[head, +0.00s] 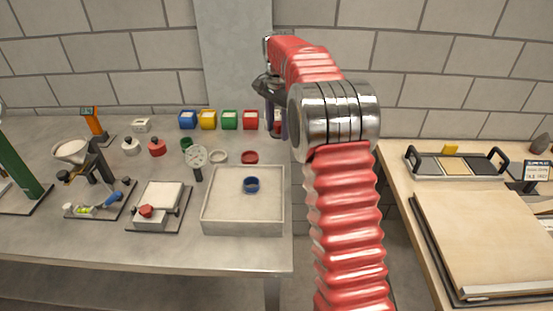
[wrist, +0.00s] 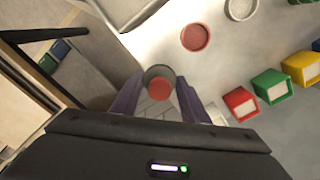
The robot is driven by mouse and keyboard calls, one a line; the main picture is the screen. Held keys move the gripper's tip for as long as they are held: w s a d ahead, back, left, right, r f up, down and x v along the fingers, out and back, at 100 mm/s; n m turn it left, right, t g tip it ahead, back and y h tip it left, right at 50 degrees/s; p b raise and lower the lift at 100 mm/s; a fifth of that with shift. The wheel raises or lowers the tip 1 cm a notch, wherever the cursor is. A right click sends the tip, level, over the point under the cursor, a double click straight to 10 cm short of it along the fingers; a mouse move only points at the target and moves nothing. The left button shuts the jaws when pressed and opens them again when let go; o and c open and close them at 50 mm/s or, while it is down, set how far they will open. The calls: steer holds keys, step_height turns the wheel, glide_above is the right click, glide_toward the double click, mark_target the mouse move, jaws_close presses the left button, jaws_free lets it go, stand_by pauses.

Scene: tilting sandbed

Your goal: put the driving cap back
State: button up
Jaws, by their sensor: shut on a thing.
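My gripper (wrist: 165,96) is shut on a round piece, apparently the driving cap (wrist: 159,75), with a dark grey rim and a red centre. The purple fingers stand on either side of it. In the head view my gripper (head: 277,122) is at the back right of the grey table, beside the red bin. Only a little of the held piece shows there, partly hidden by the fingers and arm. Whether it touches anything below cannot be told.
The red bin (wrist: 240,104) and the red dish (wrist: 195,37) are close to my gripper. A gap separates this table from the wooden bench (head: 397,178) on the right.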

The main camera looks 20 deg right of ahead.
glide_above(278, 161)
steer(key=shift+w+f, duration=0.15)
steer(key=shift+f, duration=2.9)
steer(key=shift+f, duration=1.85)
steer(key=shift+f, duration=0.1)
steer(key=o, duration=1)
step_height(278, 161, up, 12)
steer(key=shift+f, duration=0.1)
steer(key=shift+r, duration=0.2)
